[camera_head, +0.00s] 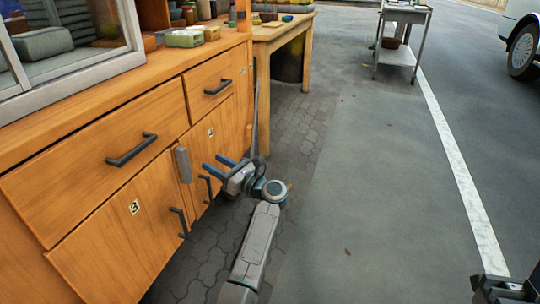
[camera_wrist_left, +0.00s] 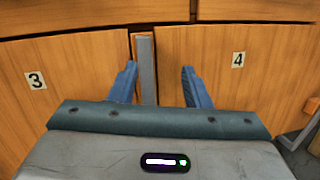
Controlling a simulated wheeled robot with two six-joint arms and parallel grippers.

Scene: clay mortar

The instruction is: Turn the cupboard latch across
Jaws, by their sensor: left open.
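The cupboard latch (camera_head: 183,165) is a grey upright bar at the seam between the cupboard doors marked 3 (camera_head: 120,225) and 4 (camera_head: 222,140). My left gripper (camera_head: 215,163) is open and empty in front of the doors, just right of the latch, with a gap between them in the head view. In the left wrist view, the latch (camera_wrist_left: 147,68) shows upright between the blue fingers of the left gripper (camera_wrist_left: 160,85), closer to the left finger. Its lower end is hidden by the gripper body. A dark part of my right arm shows at the lower right corner.
Dark handles stick out from the doors (camera_head: 179,222) and drawers (camera_head: 131,149) near the gripper. A wooden table (camera_head: 283,32) stands beyond the cupboard, and a metal cart (camera_head: 402,50) farther back. The paved ground right of my left arm is clear.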

